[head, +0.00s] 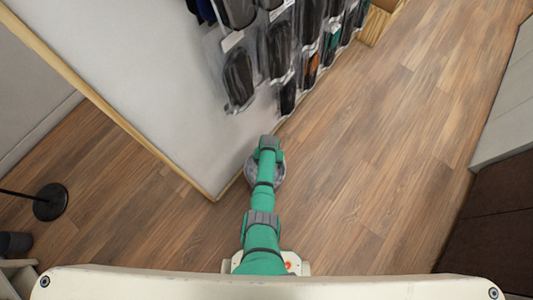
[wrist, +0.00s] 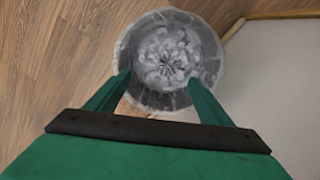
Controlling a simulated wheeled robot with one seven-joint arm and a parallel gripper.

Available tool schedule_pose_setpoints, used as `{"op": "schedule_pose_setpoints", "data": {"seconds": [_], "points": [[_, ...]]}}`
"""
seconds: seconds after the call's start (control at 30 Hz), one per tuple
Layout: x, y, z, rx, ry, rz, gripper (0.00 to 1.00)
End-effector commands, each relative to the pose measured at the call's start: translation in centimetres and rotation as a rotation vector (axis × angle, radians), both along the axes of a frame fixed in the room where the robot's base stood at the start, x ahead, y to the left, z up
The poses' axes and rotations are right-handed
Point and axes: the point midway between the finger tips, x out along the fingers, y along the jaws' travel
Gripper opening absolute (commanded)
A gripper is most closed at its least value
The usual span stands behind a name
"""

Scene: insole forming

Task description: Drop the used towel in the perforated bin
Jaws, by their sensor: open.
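A round grey bin (wrist: 207,45) stands on the floor below my gripper in the wrist view. Its inside looks mottled and crumpled, with a dark pattern at the centre (wrist: 167,66); perforations cannot be made out. In the head view the bin (head: 279,176) is partly hidden by my arm, at the corner of the white panel. My gripper (wrist: 160,82) is open, its two green fingers apart over the near part of the bin, with nothing seen held between them. I cannot pick out a towel for certain in either view.
A white display panel (head: 140,75) with hanging dark packaged items (head: 238,80) stands close beside the bin. Wooden floor (head: 370,160) is clear to the right, up to a cabinet (head: 490,220). A black stand base (head: 50,202) is at far left.

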Motion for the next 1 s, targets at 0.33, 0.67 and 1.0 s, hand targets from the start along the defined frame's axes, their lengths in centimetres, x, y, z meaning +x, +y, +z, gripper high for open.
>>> {"op": "schedule_pose_setpoints", "data": {"seconds": [0.33, 0.67, 1.0], "points": [[0.0, 0.0, 1.6, -0.001, -0.003, 0.001, 0.74], [0.1, -0.1, 7.0, 0.000, -0.003, 0.000, 0.74], [0.0, -0.1, 10.6, 0.000, -0.001, -0.001, 0.74]]}}
